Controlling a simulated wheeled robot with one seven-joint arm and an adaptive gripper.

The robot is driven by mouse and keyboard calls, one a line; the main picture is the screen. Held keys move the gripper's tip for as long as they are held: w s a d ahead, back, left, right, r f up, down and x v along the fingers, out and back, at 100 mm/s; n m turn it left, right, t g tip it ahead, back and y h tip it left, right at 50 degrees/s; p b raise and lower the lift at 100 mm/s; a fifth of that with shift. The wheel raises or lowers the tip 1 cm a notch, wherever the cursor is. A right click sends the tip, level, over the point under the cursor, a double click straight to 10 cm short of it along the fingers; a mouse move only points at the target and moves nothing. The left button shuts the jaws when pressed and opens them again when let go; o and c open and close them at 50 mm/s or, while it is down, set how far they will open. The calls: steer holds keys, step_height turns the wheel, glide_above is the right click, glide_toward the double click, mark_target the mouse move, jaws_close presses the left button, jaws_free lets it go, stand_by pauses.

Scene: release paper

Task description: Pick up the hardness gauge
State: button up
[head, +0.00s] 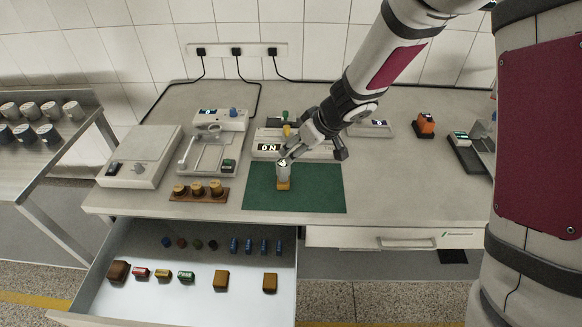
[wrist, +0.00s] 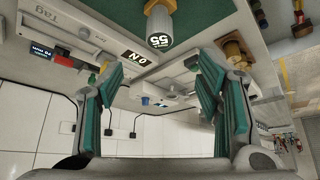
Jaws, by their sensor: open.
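The hardness gauge (head: 283,172) looks like a small pale cylinder on a yellow-orange foot. It stands upright on the green mat (head: 325,195). In the wrist view the gauge (wrist: 159,27) shows its round dial reading 55, at the top of the picture. My gripper (head: 286,156) is at the gauge's upper part in the head view and hides some of it. In the wrist view my gripper (wrist: 157,68) is open, its two teal-padded fingers wide apart. The gauge lies beyond the fingertips there, near the middle of the gap, with nothing held.
Left of the mat are a wooden stand of brass weights (head: 198,190) and a balance (head: 207,152). A white device with a display (head: 315,150) stands just behind the mat. The open drawer (head: 205,290) below holds several small blocks.

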mark_target(284, 164)
steer(key=b+x, duration=0.3)
steer(key=x, duration=0.5)
steer(key=shift+f+b, duration=0.2)
steer(key=shift+b, duration=0.1)
steer(key=shift+b+x, duration=0.3)
steer(key=shift+x, duration=2.3)
steer(key=shift+d+f, duration=0.1)
steer(key=shift+d, duration=0.05)
jaws_close()
